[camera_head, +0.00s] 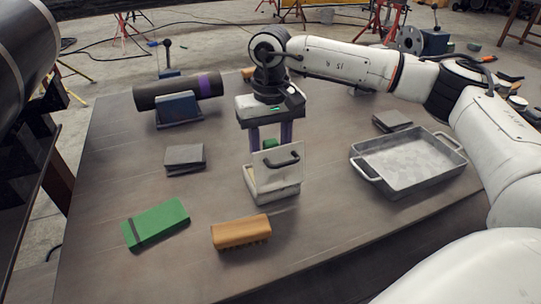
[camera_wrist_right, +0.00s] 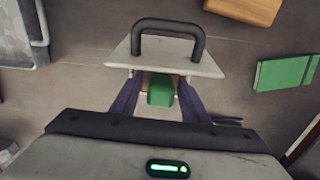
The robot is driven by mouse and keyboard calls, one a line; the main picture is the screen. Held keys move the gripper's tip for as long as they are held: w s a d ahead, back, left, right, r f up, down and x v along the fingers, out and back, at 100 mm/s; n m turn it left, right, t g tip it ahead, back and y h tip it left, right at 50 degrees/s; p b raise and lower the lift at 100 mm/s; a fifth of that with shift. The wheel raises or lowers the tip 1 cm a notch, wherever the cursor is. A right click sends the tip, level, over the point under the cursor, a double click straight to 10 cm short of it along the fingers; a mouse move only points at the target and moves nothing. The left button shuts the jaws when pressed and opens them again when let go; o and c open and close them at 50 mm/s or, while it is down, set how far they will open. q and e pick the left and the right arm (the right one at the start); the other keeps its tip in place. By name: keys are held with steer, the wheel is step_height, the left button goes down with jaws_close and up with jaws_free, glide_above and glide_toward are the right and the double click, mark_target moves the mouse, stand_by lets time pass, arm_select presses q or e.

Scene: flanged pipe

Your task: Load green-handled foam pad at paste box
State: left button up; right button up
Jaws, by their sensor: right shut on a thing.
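The paste box (camera_head: 272,193) is a small pale box at the table's middle front. Its pale lid (camera_head: 278,163) stands raised, with a black handle that also shows in the right wrist view (camera_wrist_right: 168,40). My right gripper (camera_head: 270,140) points down just behind the raised lid, its purple fingers closed on a green handle (camera_wrist_right: 161,90). The handle shows as a small green patch in the head view (camera_head: 269,143). The foam under it is mostly hidden by the lid and fingers, so I cannot tell whether it touches the box. My left gripper is out of view.
A metal tray (camera_head: 410,186) stands at right, a grey block (camera_head: 392,120) behind it. A green block (camera_head: 155,223) and an orange-brown brush (camera_head: 240,232) lie in front. Grey plates (camera_head: 185,158) lie left. A dark pipe (camera_head: 180,90) rests on a blue support (camera_head: 180,112) at back left.

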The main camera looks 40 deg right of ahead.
mark_target(271, 140)
steer(key=shift+r+p, duration=1.55)
steer(key=shift+r, duration=1)
